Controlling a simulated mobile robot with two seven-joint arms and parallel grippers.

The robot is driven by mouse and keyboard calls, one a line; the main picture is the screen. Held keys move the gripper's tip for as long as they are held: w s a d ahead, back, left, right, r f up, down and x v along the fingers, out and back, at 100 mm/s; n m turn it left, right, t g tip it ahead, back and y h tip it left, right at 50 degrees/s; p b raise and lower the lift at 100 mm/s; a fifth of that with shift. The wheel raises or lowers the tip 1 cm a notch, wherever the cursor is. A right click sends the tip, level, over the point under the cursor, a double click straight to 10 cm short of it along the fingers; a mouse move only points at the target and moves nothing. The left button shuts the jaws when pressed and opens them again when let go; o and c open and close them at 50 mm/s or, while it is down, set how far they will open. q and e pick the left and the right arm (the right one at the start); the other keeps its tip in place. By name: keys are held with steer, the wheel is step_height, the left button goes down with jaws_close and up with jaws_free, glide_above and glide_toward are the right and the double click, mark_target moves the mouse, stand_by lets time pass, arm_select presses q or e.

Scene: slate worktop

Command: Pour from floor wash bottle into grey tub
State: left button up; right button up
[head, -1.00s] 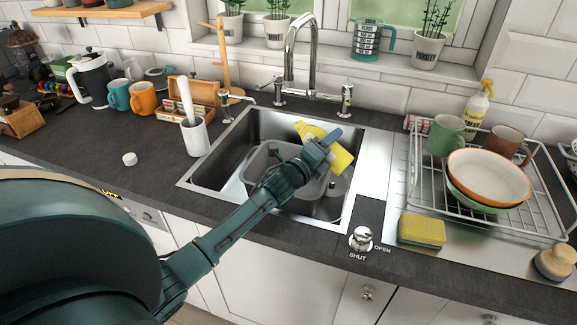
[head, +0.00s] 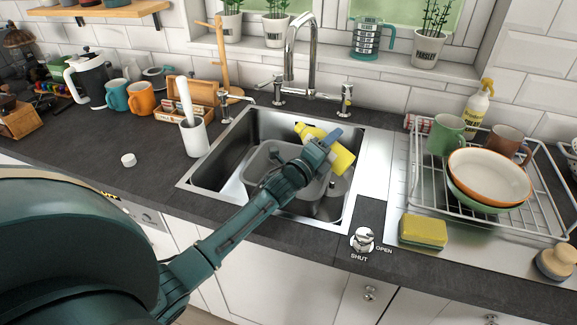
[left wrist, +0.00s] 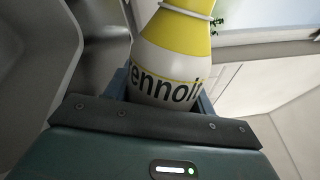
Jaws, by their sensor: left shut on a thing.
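The floor wash bottle (head: 343,159) is yellow with a pale label band. It is tilted, lying nearly sideways over the sink, with its narrower end toward the upper left in the head view. My left gripper (head: 326,143) is shut on its middle and hides part of it. In the left wrist view the bottle (left wrist: 178,45) stands between the fingers with dark lettering showing. The grey tub (head: 258,163) sits in the sink basin, below and left of the bottle, partly hidden by my left arm. I cannot see any liquid leaving the bottle. My right gripper is not in view.
The chrome tap (head: 291,50) rises behind the sink (head: 205,168). A dish rack (head: 466,208) with bowls and mugs stands at the right, a sponge (head: 423,230) in front of it. A white utensil pot (head: 194,137) stands left of the sink.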

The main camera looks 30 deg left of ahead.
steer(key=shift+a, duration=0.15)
arm_select(q)
steer(key=shift+a+n, duration=0.15)
steer(key=shift+n, duration=0.15)
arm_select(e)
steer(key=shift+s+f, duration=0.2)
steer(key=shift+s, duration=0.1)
arm_select(q)
steer(key=shift+a+n, duration=0.2)
steer(key=shift+n, duration=0.2)
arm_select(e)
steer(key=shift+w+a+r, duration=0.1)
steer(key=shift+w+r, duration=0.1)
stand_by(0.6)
arm_select(q)
steer(key=shift+a, duration=0.1)
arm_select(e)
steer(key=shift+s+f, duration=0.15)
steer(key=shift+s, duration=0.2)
arm_select(q)
steer(key=shift+n, duration=0.4)
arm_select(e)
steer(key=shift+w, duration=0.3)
arm_select(q)
steer(key=shift+a, duration=0.1)
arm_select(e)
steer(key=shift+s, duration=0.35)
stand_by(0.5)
